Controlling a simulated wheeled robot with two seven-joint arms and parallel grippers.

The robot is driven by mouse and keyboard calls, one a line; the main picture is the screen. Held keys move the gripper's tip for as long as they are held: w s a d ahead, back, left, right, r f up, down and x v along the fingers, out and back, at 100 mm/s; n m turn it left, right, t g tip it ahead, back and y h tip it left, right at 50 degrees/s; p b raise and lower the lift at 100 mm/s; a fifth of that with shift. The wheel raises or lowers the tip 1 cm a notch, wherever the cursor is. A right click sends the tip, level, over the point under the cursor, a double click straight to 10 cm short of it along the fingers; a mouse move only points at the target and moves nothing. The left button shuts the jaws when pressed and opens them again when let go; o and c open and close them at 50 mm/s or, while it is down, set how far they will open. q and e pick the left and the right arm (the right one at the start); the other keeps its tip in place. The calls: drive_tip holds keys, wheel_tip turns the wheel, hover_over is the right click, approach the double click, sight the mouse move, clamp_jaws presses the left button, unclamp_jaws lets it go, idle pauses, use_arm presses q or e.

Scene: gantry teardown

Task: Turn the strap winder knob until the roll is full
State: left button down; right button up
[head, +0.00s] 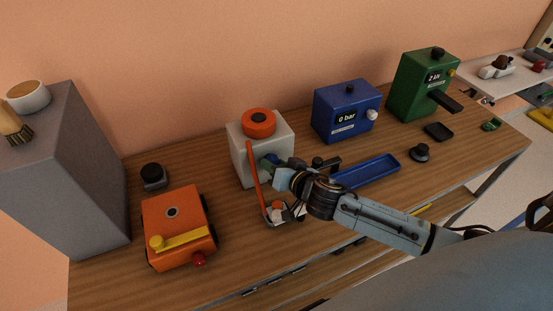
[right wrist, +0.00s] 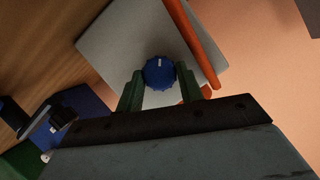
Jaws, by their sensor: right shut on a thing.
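The strap winder is a white box (head: 281,135) on the wooden bench, with an orange roll (head: 259,121) on top. An orange strap (head: 255,178) runs down its front to the bench; the strap also shows in the right wrist view (right wrist: 192,42). The blue winder knob (right wrist: 159,72) has a pale mark on its face and sits on the box's front. My right gripper (right wrist: 161,82) is shut on the knob, one green finger on each side. In the head view my right gripper (head: 270,163) partly hides the knob. My left gripper is not in view.
An orange device with a yellow lever (head: 172,228) stands left of the winder, beside a tall grey block (head: 75,165). A blue gauge box (head: 343,113), a green box (head: 415,88) and a blue tray (head: 367,172) are to the right. The bench's front edge is narrow here.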

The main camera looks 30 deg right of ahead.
drive_tip(key=n+h, duration=0.2)
drive_tip(key=n, duration=0.1)
drive_tip(key=n+h+b, duration=0.1)
drive_tip(key=n+h, duration=0.2)
drive_tip(key=n, duration=0.1)
drive_tip(key=a+n+h+b, duration=0.1)
drive_tip(key=n+h, duration=0.1)
drive_tip(key=n, duration=0.1)
drive_tip(key=shift+f+n+h, duration=0.2)
drive_tip(key=shift+n+h, duration=0.1)
drive_tip(key=shift+n, duration=0.1)
drive_tip(key=shift+b, duration=0.3)
idle(0.5)
drive_tip(key=o, duration=1)
